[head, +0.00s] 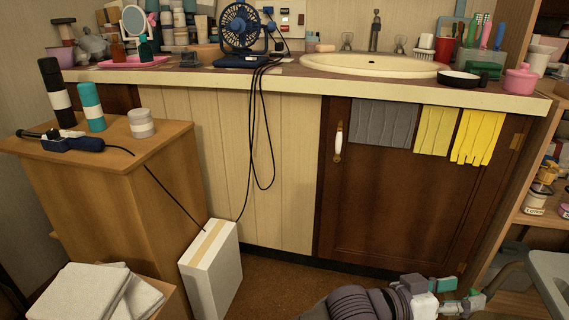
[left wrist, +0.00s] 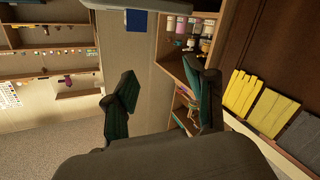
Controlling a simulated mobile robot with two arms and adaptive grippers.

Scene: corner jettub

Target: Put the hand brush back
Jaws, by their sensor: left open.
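I cannot clearly pick out the hand brush. A small white-topped, brush-like item (head: 424,46) stands on the counter right of the tap, but it is too small to be sure of. My left gripper (head: 460,293) is low at the bottom right of the head view, in front of the dark cabinet door and well below the counter. In the left wrist view its two fingers (left wrist: 165,98) are spread, with nothing between them. My right gripper is not in view.
The counter (head: 290,76) holds a basin (head: 375,65), a blue fan (head: 241,28) and a black dish (head: 458,79). A shelf unit (head: 540,216) and a grey-topped seat (head: 551,273) stand at right. A white box (head: 211,270) stands on the floor.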

